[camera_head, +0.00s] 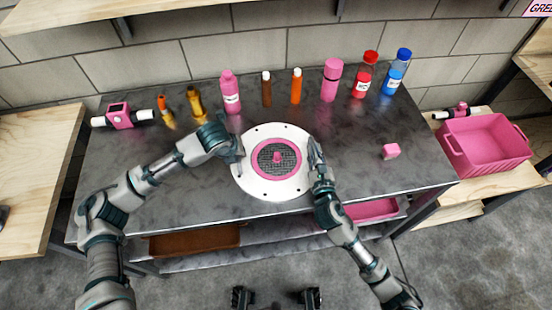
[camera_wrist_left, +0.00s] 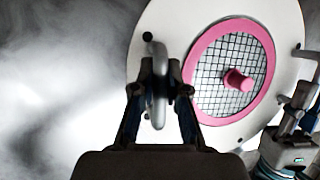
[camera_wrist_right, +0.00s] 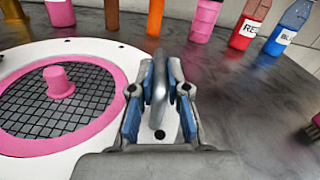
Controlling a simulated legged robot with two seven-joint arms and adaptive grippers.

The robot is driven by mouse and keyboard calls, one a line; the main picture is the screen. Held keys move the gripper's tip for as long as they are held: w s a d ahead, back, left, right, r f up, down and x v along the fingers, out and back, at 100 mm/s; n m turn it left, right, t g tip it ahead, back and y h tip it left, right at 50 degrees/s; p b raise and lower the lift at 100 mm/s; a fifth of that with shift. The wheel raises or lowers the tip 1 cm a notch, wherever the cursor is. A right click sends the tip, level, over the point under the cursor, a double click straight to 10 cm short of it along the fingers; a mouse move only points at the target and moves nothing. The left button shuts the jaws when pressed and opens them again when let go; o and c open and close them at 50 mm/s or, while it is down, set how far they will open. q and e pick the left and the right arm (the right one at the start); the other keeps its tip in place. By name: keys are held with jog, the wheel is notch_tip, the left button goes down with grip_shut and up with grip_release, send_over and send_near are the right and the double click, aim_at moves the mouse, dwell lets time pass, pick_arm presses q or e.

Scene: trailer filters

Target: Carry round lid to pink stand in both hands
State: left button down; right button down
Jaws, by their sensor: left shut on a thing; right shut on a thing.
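The round lid (camera_head: 270,191) is a white disc with a pink ring, dark mesh and a pink knob at its centre. It is over the middle of the grey table; I cannot tell whether it touches the top. My left gripper (camera_head: 238,150) is shut on a grey handle at the lid's left edge, seen close in the left wrist view (camera_wrist_left: 158,85). My right gripper (camera_head: 316,155) is shut on the opposite handle, seen in the right wrist view (camera_wrist_right: 160,85).
Several bottles, including a pink bottle (camera_head: 230,92), a red bottle (camera_head: 365,75) and a blue bottle (camera_head: 396,73), line the table's back. A pink device (camera_head: 119,115) lies back left. A pink crate (camera_head: 487,147) stands on the right bench. The table right of the lid is mostly clear.

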pick_arm(q)
jog(key=shift+a, duration=0.1)
pick_arm(e)
jog(key=shift+r, duration=0.2)
